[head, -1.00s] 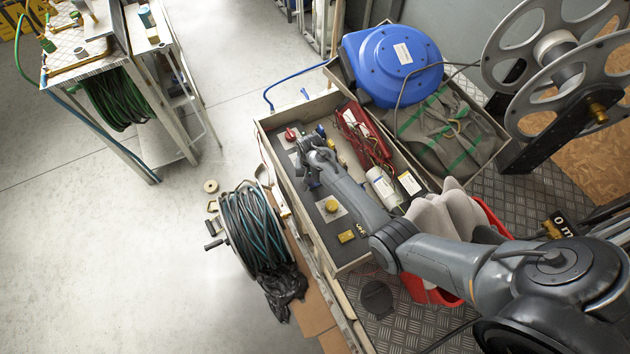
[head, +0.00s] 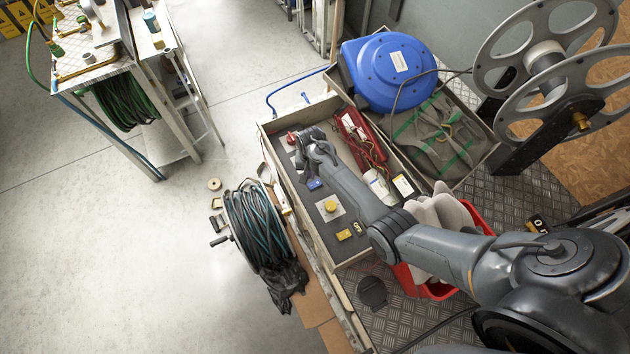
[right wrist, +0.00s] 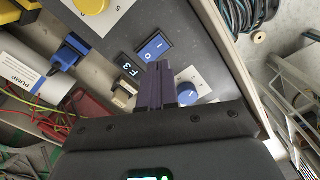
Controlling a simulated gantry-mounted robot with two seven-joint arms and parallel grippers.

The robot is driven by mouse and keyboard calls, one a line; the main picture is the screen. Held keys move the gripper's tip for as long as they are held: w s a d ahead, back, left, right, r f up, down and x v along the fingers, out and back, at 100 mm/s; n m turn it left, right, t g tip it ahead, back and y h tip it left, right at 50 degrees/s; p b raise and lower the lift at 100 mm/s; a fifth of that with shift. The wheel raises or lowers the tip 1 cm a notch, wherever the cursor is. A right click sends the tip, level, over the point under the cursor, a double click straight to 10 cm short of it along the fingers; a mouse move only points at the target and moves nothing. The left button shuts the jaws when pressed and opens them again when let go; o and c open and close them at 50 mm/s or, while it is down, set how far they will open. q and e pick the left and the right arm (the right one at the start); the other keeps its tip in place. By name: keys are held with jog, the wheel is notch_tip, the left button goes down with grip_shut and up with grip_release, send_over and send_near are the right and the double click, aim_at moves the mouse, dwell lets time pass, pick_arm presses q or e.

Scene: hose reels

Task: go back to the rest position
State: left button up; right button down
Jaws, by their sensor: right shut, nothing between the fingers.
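My right gripper (head: 305,175) is over the grey control panel (head: 318,187) in the open wooden-sided box in the head view. I cannot tell whether the fingertips touch the panel. My left gripper is not in view.
The box also holds red tools (head: 360,135), and a yellow knob (head: 330,206) is on the panel. A blue hose reel (head: 390,75) stands behind. A wound hose drum (head: 257,230) stands on the floor at left. The floor (head: 110,250) further left is clear.

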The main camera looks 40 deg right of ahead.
dwell(0.3)
jog(key=shift+s+d, duration=0.1)
jog(key=shift+s, duration=0.35)
jog(key=s+a+r+n+t, duration=0.1)
jog(key=s+a+r+n, duration=0.4)
jog(key=s, duration=0.4)
jog(key=s+a+r+n+t, duration=0.1)
jog(key=s+a+r+n, duration=0.15)
jog(key=s+r, duration=0.55)
jog(key=s+a+r+n+t, duration=0.2)
jog(key=s+a+r+n, duration=0.25)
jog(key=s, duration=0.45)
notch_tip(320, 180, up, 15)
jog(key=m+p, duration=0.1)
jog(key=p, duration=1.4)
jog(key=shift+a+r, duration=0.2)
jog(key=shift+a, duration=0.05)
